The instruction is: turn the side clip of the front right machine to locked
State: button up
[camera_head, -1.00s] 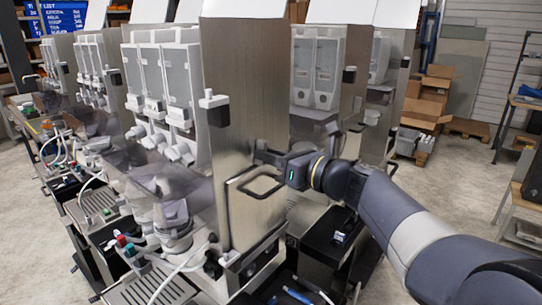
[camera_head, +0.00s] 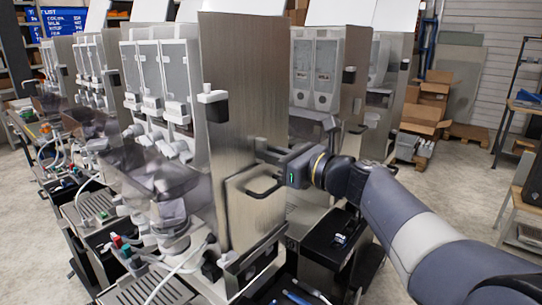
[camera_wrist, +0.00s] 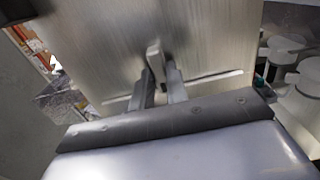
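The front right machine is the nearest one, with a brushed-steel side panel (camera_head: 238,80). My gripper (camera_head: 262,151) is at this panel, just above a low door with a black handle. In the wrist view a small pale upright tab, seemingly the side clip (camera_wrist: 153,52), stands out from the panel. My two fingertips (camera_wrist: 160,72) are on either side of it, with a gap between them. I cannot tell whether they touch it. My gripper hides this spot in the head view.
A black-and-white latch (camera_head: 213,104) sits higher on the panel's front edge. The black door handle (camera_head: 265,187) juts out just below my gripper. A second machine (camera_head: 320,75) stands close behind.

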jog(key=o, duration=0.5)
jog(key=b+v, duration=0.1)
jog(key=v, duration=1)
jog(key=shift+b, duration=0.3)
jog(key=shift+a, duration=0.1)
jog(key=p+x, duration=0.1)
jog(key=x, duration=0.9)
jog(key=shift+w+a+p, duration=0.2)
jog(key=shift+a+p, duration=0.05)
jog(key=shift+p, duration=0.1)
jog(key=shift+a+m+p, duration=0.1)
jog(key=shift+m+p, duration=0.55)
jog(key=shift+m, duration=0.05)
